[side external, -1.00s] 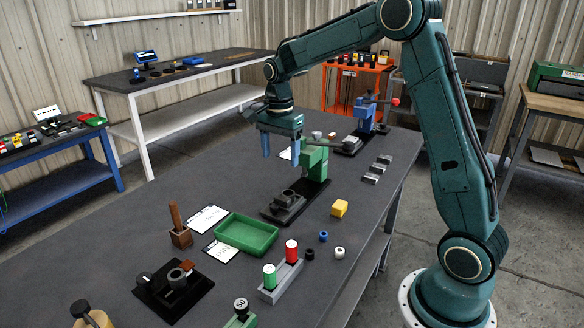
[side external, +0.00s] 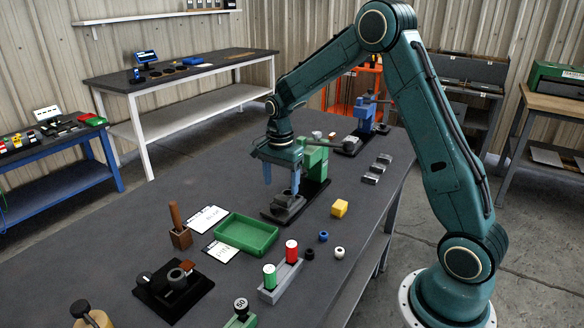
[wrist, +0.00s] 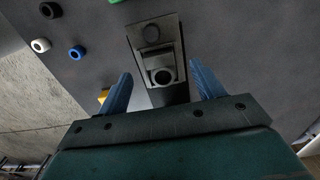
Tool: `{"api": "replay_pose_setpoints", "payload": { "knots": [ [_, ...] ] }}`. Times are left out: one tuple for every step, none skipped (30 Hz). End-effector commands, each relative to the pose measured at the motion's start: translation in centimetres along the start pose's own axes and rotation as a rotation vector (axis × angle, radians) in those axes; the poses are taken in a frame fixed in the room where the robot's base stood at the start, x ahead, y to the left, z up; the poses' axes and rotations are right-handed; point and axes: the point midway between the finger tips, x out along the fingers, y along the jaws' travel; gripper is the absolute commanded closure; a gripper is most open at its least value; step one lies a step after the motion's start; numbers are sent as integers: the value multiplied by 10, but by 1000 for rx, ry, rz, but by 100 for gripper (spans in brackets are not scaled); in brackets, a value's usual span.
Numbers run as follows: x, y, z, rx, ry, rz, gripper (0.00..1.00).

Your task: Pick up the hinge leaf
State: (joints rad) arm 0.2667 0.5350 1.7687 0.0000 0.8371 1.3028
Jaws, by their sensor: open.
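My gripper (side external: 281,179) is open, its two blue fingers pointing down over the green press (side external: 315,160) on its dark base. Between and below the fingers is a grey block with a round, hollow part (side external: 289,197), standing on that base. In the wrist view this part (wrist: 163,76) lies between the open fingers (wrist: 163,85), with a gap on both sides. I cannot tell for sure which piece is the hinge leaf. Several small grey metal pieces (side external: 378,168) lie in a row near the table's right edge.
A yellow block (side external: 339,208), a blue ring (side external: 323,236) and a white ring (side external: 339,253) lie right of the press base. A green tray (side external: 247,251), a holder with red and green cylinders (side external: 282,281) and a black fixture (side external: 160,300) stand nearer.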

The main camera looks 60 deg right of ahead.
Motion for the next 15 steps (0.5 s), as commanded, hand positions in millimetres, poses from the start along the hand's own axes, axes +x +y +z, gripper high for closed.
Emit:
{"api": "replay_pose_setpoints", "payload": {
  "knots": [
    [5, 1, 0, 0, -1, 4, 33],
    [8, 2, 0, 0, -1, 4, 33],
    [12, 2, 0, 0, -1, 3, 33],
    [16, 2, -1, 0, -1, 4, 33],
    [19, 2, -1, 0, -1, 5, 33],
    [24, 2, -1, 1, -1, 4, 33],
    [28, 3, -1, 1, -1, 4, 33],
    [31, 3, -1, 0, -1, 4, 33],
    [35, 2, -1, 0, -1, 3, 33],
    [38, 2, -1, 0, -1, 4, 33],
    [40, 3, -1, 0, -1, 4, 33],
    [43, 3, -1, 0, -1, 4, 33],
    [44, 2, -1, 0, 0, 3, 33],
    [45, 2, -1, 0, 0, 2, 33],
    [46, 2, -1, 0, 0, 1, 33]
  ]
}}
